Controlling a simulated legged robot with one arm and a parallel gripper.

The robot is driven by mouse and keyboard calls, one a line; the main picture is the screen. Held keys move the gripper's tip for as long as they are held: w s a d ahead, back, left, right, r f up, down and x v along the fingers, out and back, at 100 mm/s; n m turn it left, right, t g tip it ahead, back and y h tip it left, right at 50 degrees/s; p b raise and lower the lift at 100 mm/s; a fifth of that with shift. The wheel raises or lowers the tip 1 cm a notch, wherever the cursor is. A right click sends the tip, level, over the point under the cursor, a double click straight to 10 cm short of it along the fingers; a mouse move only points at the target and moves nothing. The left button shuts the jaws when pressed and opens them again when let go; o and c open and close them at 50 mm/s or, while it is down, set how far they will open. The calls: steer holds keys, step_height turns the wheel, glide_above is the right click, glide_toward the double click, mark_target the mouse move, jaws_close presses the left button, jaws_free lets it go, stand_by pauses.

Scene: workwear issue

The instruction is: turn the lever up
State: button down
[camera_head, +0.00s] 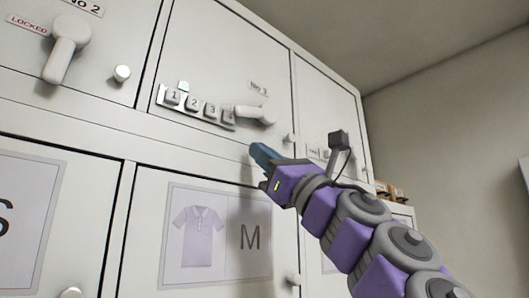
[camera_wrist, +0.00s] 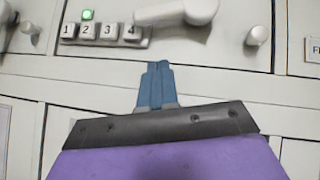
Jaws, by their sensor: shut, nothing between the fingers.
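The white lever (camera_head: 256,114) is on the No 3 locker door, to the right of a keypad (camera_head: 196,107) with keys 1 to 4. Its arm lies about level, pointing left from its round hub. The lever also shows at the top of the wrist view (camera_wrist: 178,12), above the keypad keys' right end. A small green light (camera_wrist: 87,15) is lit above the keypad. My gripper (camera_head: 258,150) is just below the lever, apart from it, with blue fingers together and empty. In the wrist view the fingertips (camera_wrist: 157,66) point up toward the lever.
Another lever (camera_head: 66,48) on the No 2 door hangs down beside a red LOCKED label (camera_head: 27,23). Round white knobs (camera_head: 122,73) stick out of the doors. A lower door carries a shirt picture marked M (camera_head: 220,232). Small boxes (camera_head: 388,190) sit at the right.

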steer(key=v, duration=0.8)
steer(key=shift+s+d+f, duration=0.15)
steer(key=shift+s+d, duration=0.05)
steer(key=shift+d, duration=0.2)
stand_by(0.6)
